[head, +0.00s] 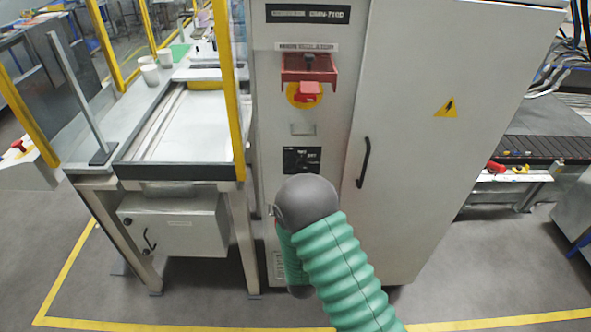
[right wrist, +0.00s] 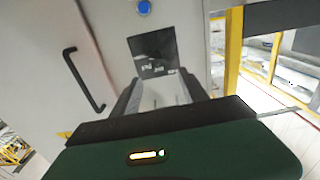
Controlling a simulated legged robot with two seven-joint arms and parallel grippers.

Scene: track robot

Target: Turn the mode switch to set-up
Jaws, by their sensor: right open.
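A black plate (head: 302,160) with small pale lettering is on the front of the grey cabinet, just above my right arm's wrist in the head view. The same plate (right wrist: 152,48) shows in the right wrist view, beyond the fingers. It is the likely place of the mode switch, but I cannot make out a knob or its setting. My right gripper (right wrist: 158,80) is open and empty, its two fingers pointing at the cabinet just short of the plate in the picture. In the head view my arm hides it. My left gripper is not in view.
A red isolator switch (head: 308,92) on yellow sits above the plate. A blue button (right wrist: 144,7) shows beyond the plate in the wrist view. A black door handle (head: 363,162) stands out to the right. A yellow-framed bench (head: 180,172) is close on the left.

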